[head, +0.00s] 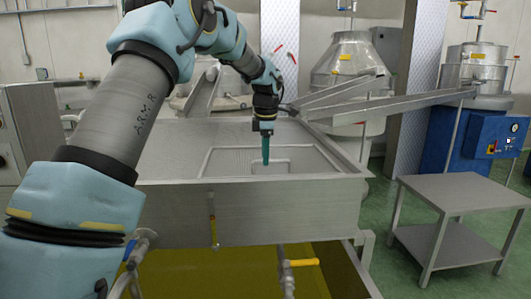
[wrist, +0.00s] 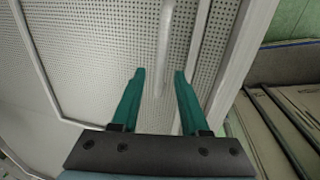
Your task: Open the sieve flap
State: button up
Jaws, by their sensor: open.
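The sieve flap (head: 222,164) is a grey panel with a raised frame, set in the top of a metal tank. In the wrist view its surface (wrist: 115,40) is finely perforated. A pale bar handle (head: 285,161) stands on the flap near its front edge. My gripper (head: 266,163) points down over the handle, with teal fingers. In the wrist view my gripper (wrist: 159,73) is open, and the handle bar (wrist: 165,40) runs lengthwise between the fingertips. I cannot tell whether the fingertips reach down around it. The flap appears to lie flat.
The metal tank (head: 180,216) has a front wall with valves and yellow-handled taps (head: 300,262). A metal chute (head: 400,104) crosses behind its right rim. A low steel table (head: 465,202) stands to the right on the green floor, by a blue machine (head: 497,135).

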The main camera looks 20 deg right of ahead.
jog(key=shift+f, duration=0.1)
grip_shut()
dwell(0.3)
dwell(1.1)
